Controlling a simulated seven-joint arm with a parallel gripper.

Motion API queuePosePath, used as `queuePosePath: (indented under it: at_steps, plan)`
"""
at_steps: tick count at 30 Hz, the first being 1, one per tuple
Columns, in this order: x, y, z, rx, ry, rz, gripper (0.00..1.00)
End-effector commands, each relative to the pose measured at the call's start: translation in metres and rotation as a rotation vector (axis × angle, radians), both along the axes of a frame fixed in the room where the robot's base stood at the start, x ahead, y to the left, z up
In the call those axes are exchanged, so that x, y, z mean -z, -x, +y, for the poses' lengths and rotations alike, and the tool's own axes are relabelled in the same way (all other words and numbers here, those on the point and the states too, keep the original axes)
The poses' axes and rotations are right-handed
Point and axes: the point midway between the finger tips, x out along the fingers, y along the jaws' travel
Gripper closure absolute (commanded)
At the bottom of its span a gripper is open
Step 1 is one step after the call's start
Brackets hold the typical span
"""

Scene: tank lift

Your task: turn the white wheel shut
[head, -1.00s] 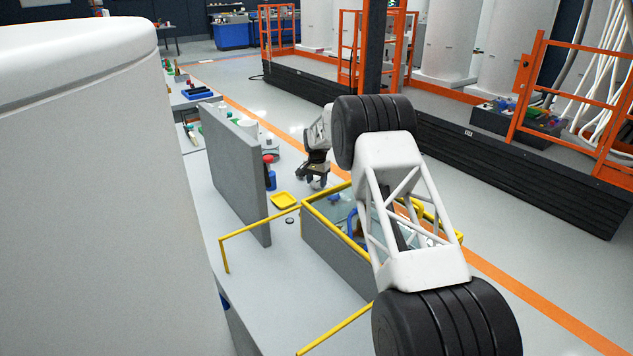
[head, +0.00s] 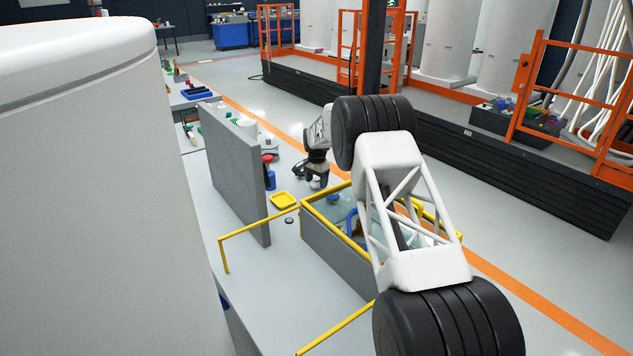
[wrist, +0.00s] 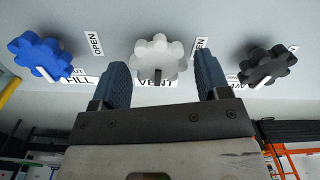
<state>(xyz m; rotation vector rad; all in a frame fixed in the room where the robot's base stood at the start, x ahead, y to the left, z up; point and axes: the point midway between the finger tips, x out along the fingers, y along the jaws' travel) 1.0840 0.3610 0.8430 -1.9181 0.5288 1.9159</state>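In the wrist view the white wheel (wrist: 157,52) is a lobed knob on a pale panel, above the VENT label (wrist: 155,82). A dark stub shows at its lower edge. One OPEN label (wrist: 94,43) stands to its left and another is partly hidden to its right. The white wheel's own shut label cannot be made out. My gripper (wrist: 160,72) is open, its two blue-grey fingers apart on either side of the wheel's lower part, with gaps showing. In the head view my gripper (head: 314,174) is small and far, beyond the yellow-railed bin; the white wheel cannot be made out there.
A blue wheel (wrist: 40,55) by the FILL label is on the left and a black wheel (wrist: 265,66) on the right. In the head view a grey upright panel (head: 232,170), a yellow tray (head: 283,200) and a yellow-rimmed bin (head: 335,245) stand near the gripper.

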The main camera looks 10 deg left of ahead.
Motion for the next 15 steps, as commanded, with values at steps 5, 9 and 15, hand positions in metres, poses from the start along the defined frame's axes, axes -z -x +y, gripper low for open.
queuePosePath:
  at_steps: [5, 9, 15]
  plan:
    - [0.0008, 0.0002, -0.0001, 0.000, 0.000, 0.001, 0.23]
    - [0.0006, 0.0003, -0.0001, 0.000, 0.000, 0.001, 0.23]
    - [-0.0067, 0.0001, -0.0001, -0.001, 0.000, 0.000, 0.23]
